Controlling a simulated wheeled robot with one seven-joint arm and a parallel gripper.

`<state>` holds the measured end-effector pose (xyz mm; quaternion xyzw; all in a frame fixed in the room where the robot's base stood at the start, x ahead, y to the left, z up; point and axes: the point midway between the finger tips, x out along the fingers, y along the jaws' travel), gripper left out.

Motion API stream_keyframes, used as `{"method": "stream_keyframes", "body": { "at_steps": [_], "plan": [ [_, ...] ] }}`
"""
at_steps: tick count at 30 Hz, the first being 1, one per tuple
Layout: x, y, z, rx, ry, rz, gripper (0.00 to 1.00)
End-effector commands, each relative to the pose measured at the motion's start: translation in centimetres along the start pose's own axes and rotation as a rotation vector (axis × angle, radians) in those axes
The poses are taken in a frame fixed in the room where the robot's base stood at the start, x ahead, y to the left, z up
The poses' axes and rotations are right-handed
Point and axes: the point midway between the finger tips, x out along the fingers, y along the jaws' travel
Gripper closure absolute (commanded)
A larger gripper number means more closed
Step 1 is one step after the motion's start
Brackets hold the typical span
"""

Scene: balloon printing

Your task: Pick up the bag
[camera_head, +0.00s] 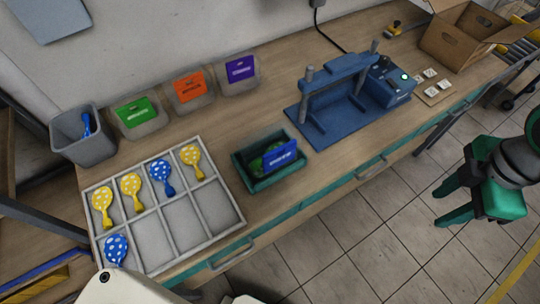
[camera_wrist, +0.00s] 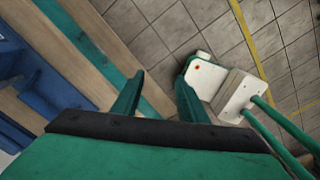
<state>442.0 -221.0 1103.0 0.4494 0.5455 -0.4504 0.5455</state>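Three clear bags stand in a row along the wall at the back of the table in the head view. One has a green label (camera_head: 134,111), one an orange label (camera_head: 189,86) and one a purple label (camera_head: 240,69). A green tray (camera_head: 262,181) in front of them holds green contents and an item with a blue label (camera_head: 279,156), perhaps another bag. My gripper (camera_head: 440,207) is open and empty, off to the right beyond the table's front edge and far from the bags. The wrist view shows its spread fingers (camera_wrist: 161,82) over the floor, with no bag in sight.
A white divided tray (camera_head: 182,223) holds several blue and yellow balloons at the left. A grey bin (camera_head: 82,137) stands behind it. A blue press (camera_head: 338,96) and an open cardboard box (camera_head: 462,38) are to the right. Bare wood lies between the green tray and the press.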

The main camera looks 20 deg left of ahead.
Motion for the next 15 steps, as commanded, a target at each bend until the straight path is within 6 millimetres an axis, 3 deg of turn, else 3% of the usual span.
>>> {"method": "stream_keyframes", "body": {
  "at_steps": [4, 7, 11, 15],
  "plan": [
    [0.1, 0.8, -0.9, -0.026, 0.0, 0.0, 0.69],
    [0.2, 2.6, -3.3, -0.089, -0.001, 0.0, 0.69],
    [0.6, 5.8, -8.4, -0.218, -0.002, 0.0, 0.69],
    [1.0, 8.6, -14.8, -0.365, -0.002, 0.001, 0.69]
  ]
}}
